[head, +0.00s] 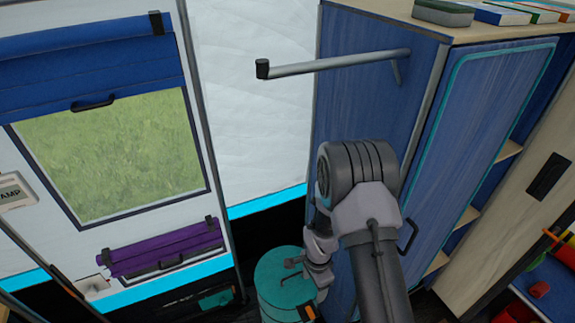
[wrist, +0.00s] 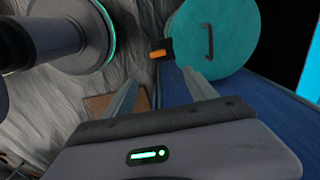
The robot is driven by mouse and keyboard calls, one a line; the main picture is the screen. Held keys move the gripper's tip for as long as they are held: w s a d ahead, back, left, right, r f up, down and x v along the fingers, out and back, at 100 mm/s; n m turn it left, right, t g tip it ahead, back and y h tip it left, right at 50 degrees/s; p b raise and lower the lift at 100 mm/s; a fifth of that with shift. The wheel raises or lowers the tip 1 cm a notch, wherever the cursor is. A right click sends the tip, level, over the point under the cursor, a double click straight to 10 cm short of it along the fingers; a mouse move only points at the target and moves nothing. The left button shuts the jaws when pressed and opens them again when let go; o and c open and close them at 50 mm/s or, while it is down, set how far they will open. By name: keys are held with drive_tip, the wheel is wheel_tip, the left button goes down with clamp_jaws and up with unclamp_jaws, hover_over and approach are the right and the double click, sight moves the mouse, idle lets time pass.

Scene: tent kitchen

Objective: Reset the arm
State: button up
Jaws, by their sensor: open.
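My arm stands in front of the blue cabinet (head: 370,90) in the head view, bent at a grey joint. My gripper (head: 290,268) hangs low on the left side of the arm, overlapping the teal round container (head: 270,300) in the picture. In the wrist view my gripper (wrist: 158,82) has its two fingers spread apart with nothing between them. The teal round top with a dark handle (wrist: 225,35) lies beyond the fingertips in that view. I cannot tell the distance between them.
A grey bar (head: 335,63) sticks out from the cabinet's side above the arm. The cabinet door has a dark handle (head: 408,236). A small black and orange item (wrist: 158,50) lies near the teal container. A tent window (head: 115,145) is at left.

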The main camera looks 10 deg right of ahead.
wheel_tip(320, 180, up, 24)
drive_tip(key=n+t, duration=0.2)
drive_tip(key=n, duration=0.2)
drive_tip(key=s+a+r+n+t+y, duration=0.1)
drive_tip(key=s+a+r+n, duration=0.1)
drive_tip(key=s+r, duration=0.6)
drive_tip(key=s+a+r+n+t+y, duration=0.1)
drive_tip(key=s+r+n, duration=0.3)
drive_tip(key=s+r, duration=0.5)
drive_tip(key=shift+s+a+r+t, duration=0.2)
drive_tip(key=shift+s+a+t, duration=0.25)
drive_tip(key=shift+s+t, duration=0.5)
drive_tip(key=shift+s, duration=0.1)
